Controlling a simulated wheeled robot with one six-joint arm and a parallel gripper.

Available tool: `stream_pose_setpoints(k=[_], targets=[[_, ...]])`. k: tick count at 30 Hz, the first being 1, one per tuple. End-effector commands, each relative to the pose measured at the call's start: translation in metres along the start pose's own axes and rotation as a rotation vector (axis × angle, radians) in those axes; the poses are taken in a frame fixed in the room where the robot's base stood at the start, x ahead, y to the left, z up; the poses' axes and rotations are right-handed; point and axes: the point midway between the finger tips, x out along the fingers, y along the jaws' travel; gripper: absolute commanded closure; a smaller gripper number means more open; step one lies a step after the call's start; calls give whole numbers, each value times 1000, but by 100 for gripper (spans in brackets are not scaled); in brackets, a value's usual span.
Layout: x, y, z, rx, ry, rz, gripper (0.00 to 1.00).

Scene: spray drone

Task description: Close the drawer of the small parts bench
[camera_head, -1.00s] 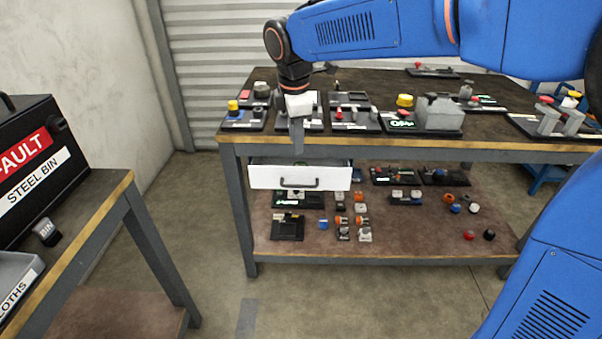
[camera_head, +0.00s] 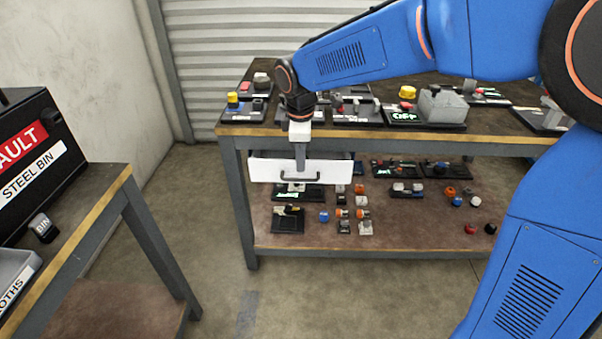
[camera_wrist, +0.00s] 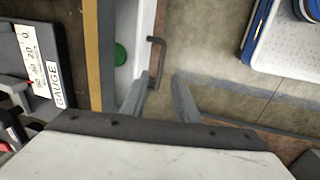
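The drawer (camera_head: 263,171) has a white front and a dark bar handle (camera_head: 315,178), and hangs under the bench top at its left end. It stands partly open: the wrist view shows the inside of the drawer (camera_wrist: 123,20) between its front and the bench edge, with a green round thing in it. My gripper (camera_head: 300,166) points down at the drawer front and covers part of the handle. In the wrist view my gripper (camera_wrist: 162,82) has its fingers apart, with the handle (camera_wrist: 158,58) near the left fingertip. I cannot tell whether they touch.
The bench (camera_head: 232,133) carries several switches and gauges on its top. Its lower shelf (camera_head: 400,235) holds several small parts. A second table (camera_head: 95,217) with a black steel bin (camera_head: 35,150) stands at the left. The floor between them is clear.

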Motion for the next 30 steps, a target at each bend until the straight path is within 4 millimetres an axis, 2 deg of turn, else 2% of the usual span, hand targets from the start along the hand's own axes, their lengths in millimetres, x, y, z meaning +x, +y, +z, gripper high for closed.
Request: stream_pose_setpoints(k=[6, 12, 18, 25, 26, 29, 30], targets=[[38, 0, 0, 1, -1, -1, 72], [61, 0, 0, 1, -1, -2, 72], [69, 0, 0, 0, 1, 0, 72], [70, 0, 0, 0, 0, 0, 72], [70, 0, 0, 0, 0, 0, 74], [70, 0, 0, 0, 0, 0, 98], [69, 0, 0, 0, 0, 0, 100]])
